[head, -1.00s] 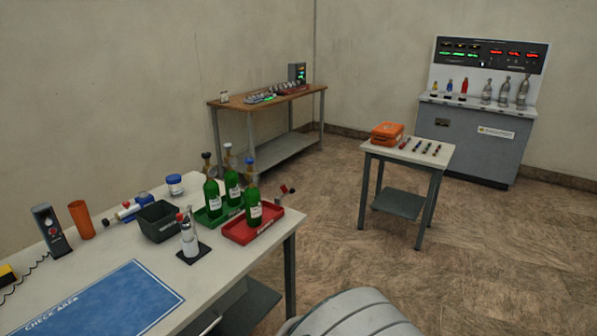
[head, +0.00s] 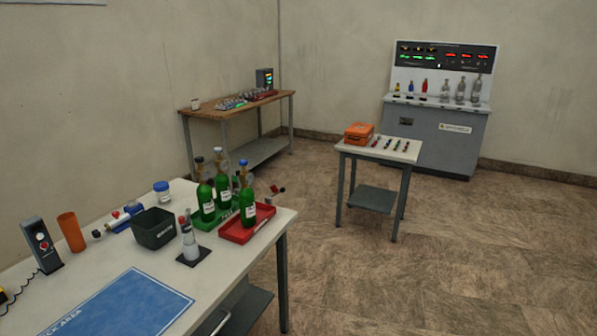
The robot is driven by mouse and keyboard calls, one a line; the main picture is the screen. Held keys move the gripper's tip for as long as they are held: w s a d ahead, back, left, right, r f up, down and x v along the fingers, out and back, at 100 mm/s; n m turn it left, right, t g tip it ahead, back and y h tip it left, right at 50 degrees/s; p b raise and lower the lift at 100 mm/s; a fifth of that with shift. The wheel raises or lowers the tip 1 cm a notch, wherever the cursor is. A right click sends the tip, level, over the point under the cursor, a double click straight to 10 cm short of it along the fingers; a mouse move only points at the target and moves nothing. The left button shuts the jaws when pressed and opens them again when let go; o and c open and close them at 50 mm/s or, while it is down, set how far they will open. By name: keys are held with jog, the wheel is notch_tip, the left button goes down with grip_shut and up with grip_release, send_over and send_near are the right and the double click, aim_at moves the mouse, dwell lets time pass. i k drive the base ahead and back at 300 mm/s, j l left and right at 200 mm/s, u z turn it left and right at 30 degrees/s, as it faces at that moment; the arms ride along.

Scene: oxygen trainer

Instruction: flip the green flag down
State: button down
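I cannot make out a green flag in this view. Green shows on several bottles (head: 207,202) with white labels on the near table, and on a green tray (head: 211,226) under some of them. Small green lights (head: 412,57) glow on the dark panel of the grey console (head: 440,135) at the back right. The far wooden table (head: 190,113) holds a low row of small green and red items (head: 245,99), too small to tell apart, and a small upright unit (head: 264,79) with lit marks. My gripper is not in view.
The near white table (head: 215,295) carries a blue check-area mat (head: 125,305), a dark bin (head: 153,230), a red tray (head: 237,234), an orange cup (head: 71,232) and a handset (head: 41,245). A small table (head: 349,150) with an orange case (head: 359,132) stands mid-room. The floor (head: 430,270) at right is open.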

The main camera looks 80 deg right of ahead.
aim_at(234, 178)
jog(key=z, duration=2.2)
jog(key=i+l+u, duration=0.2)
jog(key=i+l, duration=0.45)
jog(key=i+l+u, duration=0.15)
jog(key=i+l, duration=0.6)
jog(key=i+l+u, duration=0.2)
jog(key=i+l, duration=0.45)
jog(key=l, duration=0.15)
